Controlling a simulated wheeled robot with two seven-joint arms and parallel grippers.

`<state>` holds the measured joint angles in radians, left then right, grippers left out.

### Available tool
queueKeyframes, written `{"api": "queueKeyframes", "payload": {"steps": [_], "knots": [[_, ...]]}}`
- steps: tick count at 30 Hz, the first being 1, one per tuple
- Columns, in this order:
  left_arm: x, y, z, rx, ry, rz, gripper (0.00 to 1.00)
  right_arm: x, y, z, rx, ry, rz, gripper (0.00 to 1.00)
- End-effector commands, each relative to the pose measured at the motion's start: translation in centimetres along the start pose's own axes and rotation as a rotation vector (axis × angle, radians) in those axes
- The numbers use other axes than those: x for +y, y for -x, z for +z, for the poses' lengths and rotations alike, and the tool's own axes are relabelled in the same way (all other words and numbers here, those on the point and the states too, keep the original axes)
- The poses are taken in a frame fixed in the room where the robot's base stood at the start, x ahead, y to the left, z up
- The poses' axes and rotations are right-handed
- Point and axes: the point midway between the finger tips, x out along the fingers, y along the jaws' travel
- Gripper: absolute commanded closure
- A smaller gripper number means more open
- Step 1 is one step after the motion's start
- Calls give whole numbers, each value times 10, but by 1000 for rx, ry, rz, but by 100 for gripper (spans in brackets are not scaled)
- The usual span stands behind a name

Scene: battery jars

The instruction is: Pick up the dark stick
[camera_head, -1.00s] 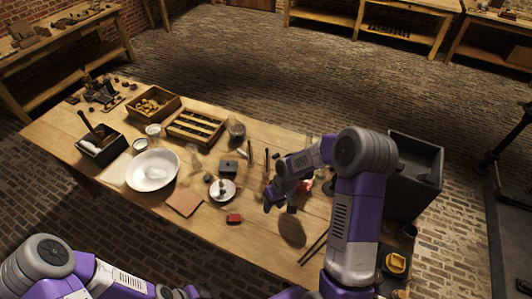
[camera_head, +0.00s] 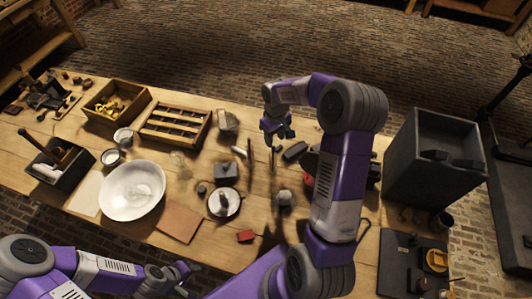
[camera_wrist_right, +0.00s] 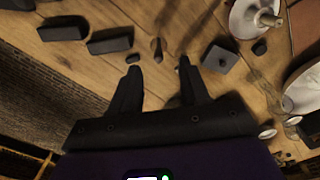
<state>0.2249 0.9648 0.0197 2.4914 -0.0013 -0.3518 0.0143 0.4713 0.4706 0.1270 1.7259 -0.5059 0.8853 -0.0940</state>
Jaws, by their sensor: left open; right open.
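A thin dark stick (camera_head: 250,156) stands out near the middle of the table in the head view. In the right wrist view a small dark, narrow stick (camera_wrist_right: 157,48) lies just beyond the gap between the fingertips; I cannot tell if it is the same one. My right gripper (camera_head: 277,131) is open and empty above the table's far side, its fingers pointing down. Its two dark fingers also show in the right wrist view (camera_wrist_right: 158,68), apart with nothing between them. My left gripper (camera_head: 168,276) is open at the near left, away from the stick.
A dark block (camera_head: 294,152) and a small grey box (camera_head: 226,172) lie close to the stick. A white bowl (camera_head: 132,190), a slotted wooden tray (camera_head: 176,127) and a wooden box (camera_head: 116,105) stand to the left. A large grey bin (camera_head: 432,165) stands at the right.

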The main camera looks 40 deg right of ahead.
Motion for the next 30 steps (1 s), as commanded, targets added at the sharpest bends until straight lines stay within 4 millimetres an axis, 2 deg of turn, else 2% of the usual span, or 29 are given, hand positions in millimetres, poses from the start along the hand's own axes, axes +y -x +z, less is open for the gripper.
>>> {"api": "queueKeyframes", "payload": {"steps": [1, 3, 11, 21, 30], "knots": [[-3, -8, 0, 0, 0, 0, 57, 0, -8, 0, 0, 0, 0, 54], [-4, -10, -1, 1, 0, 0, 57, 0, -12, 0, 0, 0, -1, 54], [-3, -8, -1, 1, 0, 0, 57, 0, -36, 0, -2, 1, -1, 54], [-2, -6, -1, 1, 0, 0, 57, 4, -82, -3, -1, 0, -2, 54], [-2, -6, -1, 1, 0, 0, 57, 4, -85, -3, 1, 0, -1, 56]]}}
